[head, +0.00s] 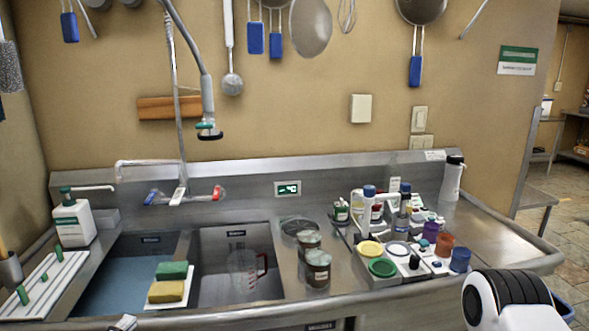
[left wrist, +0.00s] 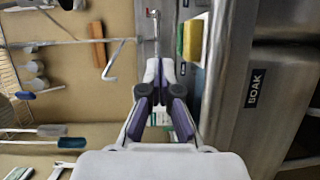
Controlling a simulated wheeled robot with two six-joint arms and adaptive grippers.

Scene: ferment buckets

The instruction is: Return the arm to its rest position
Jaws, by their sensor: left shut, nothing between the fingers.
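My left gripper (left wrist: 158,78) is shut and empty in the left wrist view, its purple-and-white fingers together in front of the sink. In the head view only a small part of my left gripper (head: 124,323) shows at the bottom edge, before the sink's front rim. A white and black part of my right arm (head: 510,303) shows at the lower right of the head view. My right gripper is out of view.
A double sink (head: 236,232) holds a clear jug (head: 243,270). Green (head: 171,270) and yellow (head: 166,291) sponges lie at its front. Jars (head: 317,268), bottles and coloured lids crowd the counter at right. A tap (head: 182,180) stands behind; utensils hang above.

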